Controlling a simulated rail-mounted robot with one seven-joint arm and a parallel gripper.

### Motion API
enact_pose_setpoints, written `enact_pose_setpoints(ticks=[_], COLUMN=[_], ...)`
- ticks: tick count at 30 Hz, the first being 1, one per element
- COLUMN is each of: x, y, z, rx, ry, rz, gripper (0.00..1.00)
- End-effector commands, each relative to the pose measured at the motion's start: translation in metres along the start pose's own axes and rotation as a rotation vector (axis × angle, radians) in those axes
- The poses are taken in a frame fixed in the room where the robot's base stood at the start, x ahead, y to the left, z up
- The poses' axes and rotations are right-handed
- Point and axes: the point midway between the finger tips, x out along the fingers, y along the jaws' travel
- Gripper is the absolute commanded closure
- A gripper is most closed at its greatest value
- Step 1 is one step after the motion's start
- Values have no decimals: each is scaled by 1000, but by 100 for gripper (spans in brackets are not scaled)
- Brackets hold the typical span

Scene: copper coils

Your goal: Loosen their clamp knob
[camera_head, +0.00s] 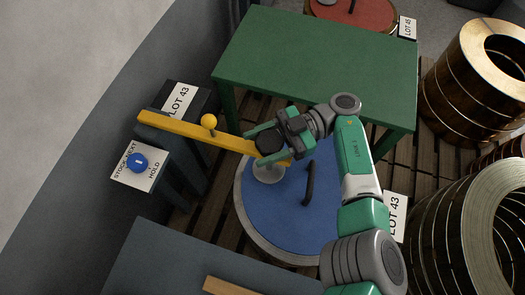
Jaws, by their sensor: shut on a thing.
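A black clamp knob (269,140) sits at the right end of a yellow bar (185,128), above a blue round lid (280,215). My gripper (268,145) is shut on the knob, with one green finger on its upper side and one on its lower side. A pale round piece (268,172) shows under the bar end, on the lid. Part of the knob and bar end is hidden by my fingers.
A green table (320,60) stands behind my gripper. A dark handle (309,183) rises from the lid. A blue knob (137,162) lies on a label at left. Copper coils (470,75) stand at right.

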Motion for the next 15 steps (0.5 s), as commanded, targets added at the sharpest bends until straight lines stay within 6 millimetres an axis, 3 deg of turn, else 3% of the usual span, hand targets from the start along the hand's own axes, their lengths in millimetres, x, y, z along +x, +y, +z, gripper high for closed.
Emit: enact_pose_setpoints(ticks=[1, 15], x=[0, 1], y=[0, -4], z=[7, 3], rx=[-1, 14], ry=[-3, 5], rz=[-11, -57], gripper=[69, 69])
